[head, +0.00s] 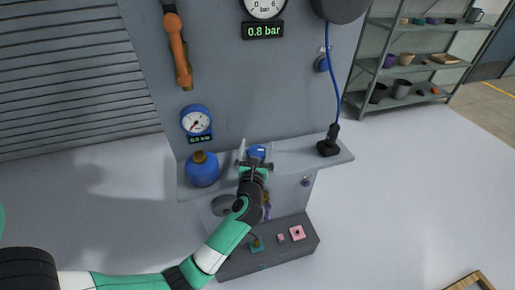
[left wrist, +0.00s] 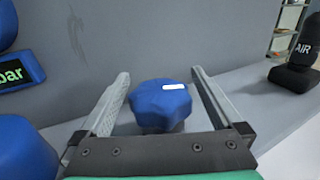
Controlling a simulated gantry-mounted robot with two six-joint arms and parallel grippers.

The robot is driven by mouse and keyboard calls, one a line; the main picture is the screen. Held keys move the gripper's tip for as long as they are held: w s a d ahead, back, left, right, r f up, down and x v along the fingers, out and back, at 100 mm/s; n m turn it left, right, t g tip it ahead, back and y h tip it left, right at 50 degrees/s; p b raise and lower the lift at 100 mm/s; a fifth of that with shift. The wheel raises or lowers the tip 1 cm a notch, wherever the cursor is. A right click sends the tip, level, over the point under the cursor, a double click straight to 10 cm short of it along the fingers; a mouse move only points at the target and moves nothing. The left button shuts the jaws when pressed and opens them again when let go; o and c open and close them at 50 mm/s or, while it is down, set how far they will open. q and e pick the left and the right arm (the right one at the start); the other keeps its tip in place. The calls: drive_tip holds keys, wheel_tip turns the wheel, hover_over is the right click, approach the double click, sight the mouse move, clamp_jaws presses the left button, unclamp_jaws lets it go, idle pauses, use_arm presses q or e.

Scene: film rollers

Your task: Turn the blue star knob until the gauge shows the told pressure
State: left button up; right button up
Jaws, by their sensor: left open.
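The blue star knob (left wrist: 160,104) has a lobed edge and a small white mark on top. In the head view the knob (head: 257,151) sits at the shelf, partly hidden by my left gripper (head: 255,158). That gripper is open, with one finger on each side of the knob. In the left wrist view there is a gap between the knob and each finger. A large white gauge (head: 265,6), cut by the top edge, has a display (head: 263,31) reading 0.8 bar. A smaller blue gauge (head: 196,121) has a display too small to read surely. My right gripper is not in view.
A blue round vessel (head: 202,170) stands on the shelf left of the knob. A black fitting (head: 328,145) with a blue hose (head: 333,85) stands to the right. A grey box (head: 300,246) with coloured buttons is below. An orange handle (head: 176,50) hangs above.

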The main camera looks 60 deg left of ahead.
use_arm(q)
drive_tip(key=shift+w+a, duration=0.35)
drive_tip(key=shift+a, duration=0.2)
drive_tip(key=c, duration=1.3)
drive_tip(key=shift+r+p, duration=0.15)
drive_tip(key=shift+p, duration=0.3)
drive_tip(key=shift+c, duration=0.3)
drive_tip(key=m+t+h+p, duration=0.2)
drive_tip(key=p, duration=0.2)
drive_tip(key=m+t+h+p, duration=0.1)
drive_tip(key=t+h+p, duration=0.1)
drive_tip(key=p, duration=0.3)
drive_tip(key=w+d+m+t+h+p, duration=0.1)
drive_tip(key=m+t+h+p, duration=0.1)
drive_tip(key=p, duration=0.3)
drive_tip(key=shift+r+m, duration=0.15)
drive_tip(key=shift+m, duration=0.15)
drive_tip(key=shift+d+f+m+t+h+p, duration=0.15)
drive_tip(key=shift+m+t+h+p, duration=0.25)
drive_tip(key=shift+h, duration=0.3)
drive_tip(key=shift+d+f+m+t+h+p, duration=0.1)
drive_tip(key=shift+m+t+h+p, duration=0.1)
drive_tip(key=shift+m+h+p, duration=0.3)
drive_tip(key=shift+w, duration=0.1)
drive_tip(key=o, duration=1.4)
drive_tip(key=shift+c, duration=0.2)
